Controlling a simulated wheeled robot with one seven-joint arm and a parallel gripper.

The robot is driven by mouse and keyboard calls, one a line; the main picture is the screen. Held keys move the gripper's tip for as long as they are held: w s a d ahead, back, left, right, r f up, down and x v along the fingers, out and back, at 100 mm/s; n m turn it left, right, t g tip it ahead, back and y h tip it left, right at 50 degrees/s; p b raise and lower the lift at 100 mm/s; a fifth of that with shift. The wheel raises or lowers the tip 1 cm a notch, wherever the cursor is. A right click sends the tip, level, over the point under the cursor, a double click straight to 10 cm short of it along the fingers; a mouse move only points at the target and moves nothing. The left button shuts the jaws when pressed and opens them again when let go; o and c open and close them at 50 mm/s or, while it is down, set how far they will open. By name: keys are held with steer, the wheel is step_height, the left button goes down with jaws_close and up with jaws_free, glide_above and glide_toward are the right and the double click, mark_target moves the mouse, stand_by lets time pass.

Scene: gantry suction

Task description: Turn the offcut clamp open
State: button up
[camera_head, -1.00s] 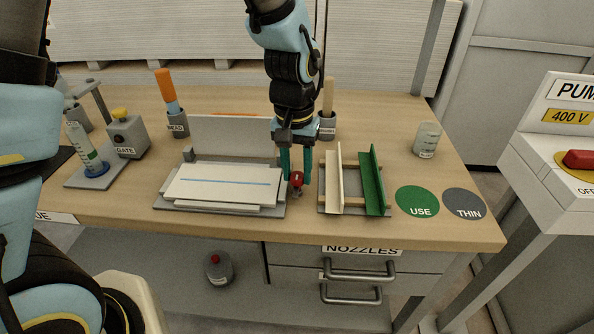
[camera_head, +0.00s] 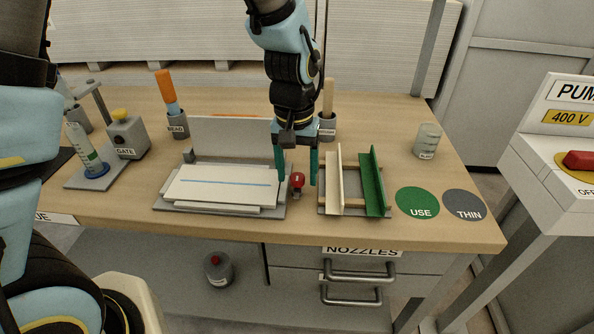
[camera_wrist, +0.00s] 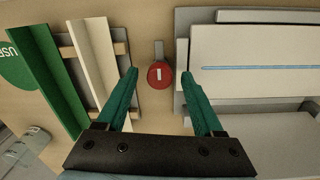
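The clamp (camera_head: 297,181) has a round red knob with a white mark on a small grey base. It stands on the bench between the white board fixture (camera_head: 222,187) and the rack with the cream and green strips. In the wrist view the red knob (camera_wrist: 160,75) sits between my two teal fingers, apart from both, with a short grey bar behind it. My gripper (camera_head: 298,182) is open, one finger on each side of the knob. In the wrist view my gripper (camera_wrist: 163,74) holds nothing.
The cream strip (camera_head: 335,180) and green strip (camera_head: 373,180) stand close to the right of my fingers. The board fixture is close on the left. A USE disc (camera_head: 417,202) and a THIN disc (camera_head: 463,204) lie farther right.

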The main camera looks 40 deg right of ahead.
mark_target(295, 176)
step_height(295, 176, up, 11)
steer(key=b, duration=0.1)
steer(key=shift+w+a+b, duration=0.15)
steer(key=shift+b, duration=0.2)
steer(key=shift+f, duration=0.15)
stand_by(0.5)
steer(key=w+a+f+n, duration=0.15)
steer(key=w+a, duration=0.25)
steer(key=a, duration=0.4)
steer(key=w+a+f+n+t, duration=0.1)
steer(key=w+a+n, duration=0.1)
steer(key=w+a, duration=0.4)
steer(key=w+a+f+n, duration=0.1)
steer(key=w+a+n, duration=0.15)
steer(key=a, duration=0.65)
steer(key=a+f+n, duration=0.1)
steer(key=a+n, duration=0.1)
steer(key=a, duration=0.9)
steer(key=shift+a+f+t, duration=0.3)
steer(key=shift+a+t, duration=0.1)
